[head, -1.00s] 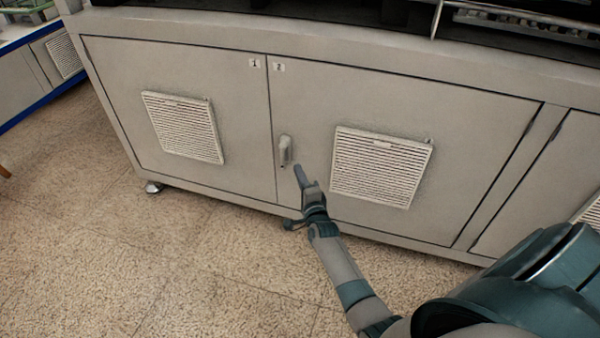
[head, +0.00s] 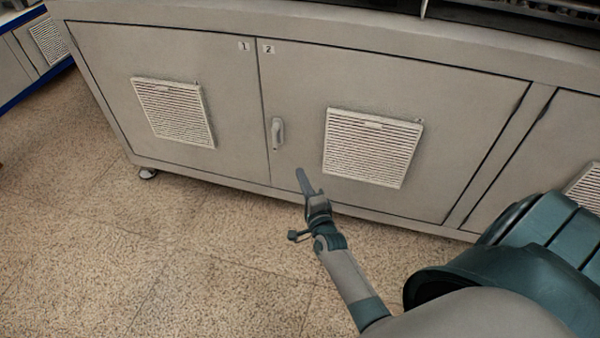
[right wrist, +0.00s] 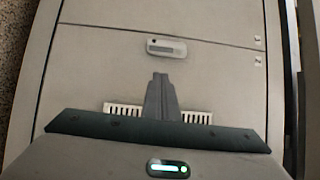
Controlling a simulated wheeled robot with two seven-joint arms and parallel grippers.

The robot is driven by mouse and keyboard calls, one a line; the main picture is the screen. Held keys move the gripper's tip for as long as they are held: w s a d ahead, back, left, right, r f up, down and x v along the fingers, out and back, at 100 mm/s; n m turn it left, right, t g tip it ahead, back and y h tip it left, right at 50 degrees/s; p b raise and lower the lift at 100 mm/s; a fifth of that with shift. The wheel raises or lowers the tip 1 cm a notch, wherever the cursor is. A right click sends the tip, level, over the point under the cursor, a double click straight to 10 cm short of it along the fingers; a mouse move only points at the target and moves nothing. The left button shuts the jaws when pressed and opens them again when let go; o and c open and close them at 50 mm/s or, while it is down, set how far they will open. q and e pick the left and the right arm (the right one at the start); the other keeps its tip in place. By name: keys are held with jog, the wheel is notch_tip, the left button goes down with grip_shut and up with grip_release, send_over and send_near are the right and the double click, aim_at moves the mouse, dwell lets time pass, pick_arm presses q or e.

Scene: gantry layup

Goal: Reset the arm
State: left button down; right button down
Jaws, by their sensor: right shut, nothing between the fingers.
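My right gripper (head: 302,176) is in front of the lower part of a grey cabinet, below and right of the door handle (head: 278,133). Its fingers are together with nothing between them. In the right wrist view the gripper's fingers (right wrist: 160,82) are shut, and the handle (right wrist: 166,47) shows beyond their tips, apart from them. The handle sits on the door marked 2 (head: 340,95), next to the seam with the door marked 1 (head: 215,60). Both doors are shut. My left gripper is not in view.
Door 2 has a white vent grille (head: 372,147), and door 1 has another (head: 173,111). The cabinet stands on a small foot (head: 147,173) at its left corner. The speckled floor (head: 130,260) is clear at left. A blue-edged cabinet (head: 35,80) stands at the far left.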

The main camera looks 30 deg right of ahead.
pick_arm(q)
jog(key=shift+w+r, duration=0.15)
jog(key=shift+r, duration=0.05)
